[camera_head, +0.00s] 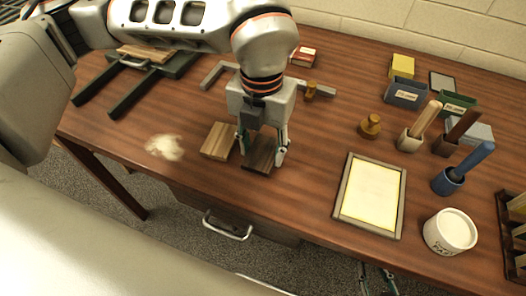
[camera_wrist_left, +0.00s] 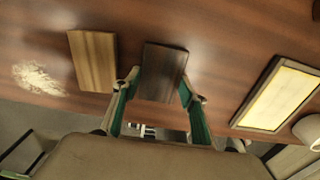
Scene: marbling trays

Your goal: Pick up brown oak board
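Two small wooden boards lie flat near the table's front edge. The lighter brown board (camera_head: 218,141) is left of my left gripper, and it shows in the left wrist view (camera_wrist_left: 93,60). The darker brown board (camera_head: 259,153) is under the gripper, partly hidden in the head view; the wrist view shows it (camera_wrist_left: 162,72). I cannot tell for sure which is the oak one. My left gripper (camera_head: 262,148) points down, open, with its fingertips on either side of the darker board, close to its edges. My right gripper (camera_head: 376,280) is at the bottom edge, below the table front, fingers apart and empty.
A pale powder patch (camera_head: 165,147) lies left of the boards. A framed cream tray (camera_head: 346,209) and a white tub (camera_head: 450,232) stand to the right. Brush holders (camera_head: 448,182) and small boxes (camera_head: 405,92) are further back. A dark rack (camera_head: 90,92) is at the back left.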

